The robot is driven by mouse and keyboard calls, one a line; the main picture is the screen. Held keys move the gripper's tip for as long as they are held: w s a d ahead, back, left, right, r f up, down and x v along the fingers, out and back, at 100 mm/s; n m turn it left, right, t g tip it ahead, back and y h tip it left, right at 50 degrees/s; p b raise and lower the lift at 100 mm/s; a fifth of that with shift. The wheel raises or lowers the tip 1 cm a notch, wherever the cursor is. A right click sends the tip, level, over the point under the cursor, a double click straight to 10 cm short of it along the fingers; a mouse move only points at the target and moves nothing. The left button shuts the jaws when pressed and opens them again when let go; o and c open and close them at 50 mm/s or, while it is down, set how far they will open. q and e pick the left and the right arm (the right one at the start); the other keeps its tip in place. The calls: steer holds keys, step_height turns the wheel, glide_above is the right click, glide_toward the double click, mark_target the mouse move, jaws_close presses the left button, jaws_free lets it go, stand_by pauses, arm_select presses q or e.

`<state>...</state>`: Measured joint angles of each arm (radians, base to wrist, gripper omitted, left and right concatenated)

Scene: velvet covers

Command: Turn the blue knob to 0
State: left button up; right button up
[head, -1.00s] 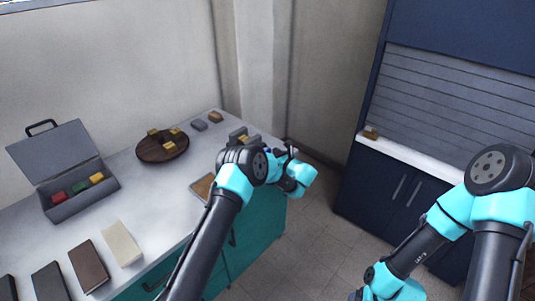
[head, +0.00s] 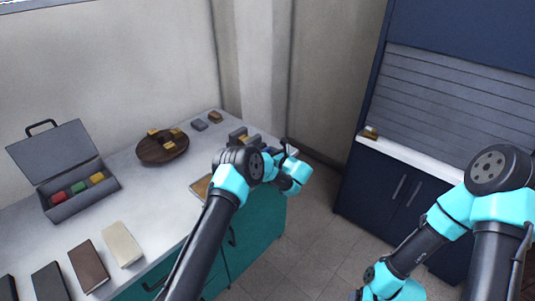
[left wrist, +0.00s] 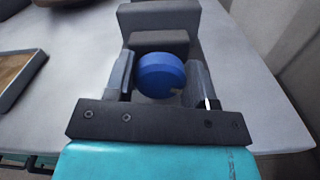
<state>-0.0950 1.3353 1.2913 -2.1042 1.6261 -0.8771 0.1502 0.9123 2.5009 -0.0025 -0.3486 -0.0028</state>
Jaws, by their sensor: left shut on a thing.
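The blue knob (left wrist: 161,75) shows in the left wrist view, on the front of a dark grey block (left wrist: 158,18). A small pale mark shows at the knob's lower right; no numbers can be read. My left gripper (left wrist: 160,82) is shut on the knob, one finger on each side.
The grey counter (head: 175,197) holds an open toolbox (head: 82,197) with coloured blocks, a round brown tray (head: 160,160) and several books. A shallow tray (head: 201,188) lies by my left forearm. A dark blue cabinet (head: 390,195) stands across the floor gap.

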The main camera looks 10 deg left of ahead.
arm_select(q)
steer(key=shift+c, duration=0.2)
steer(key=shift+n, duration=2.1)
steer(key=o, duration=0.9)
steer(key=shift+s+d, duration=0.1)
steer(key=v, duration=1.7)
steer(key=shift+d, duration=0.1)
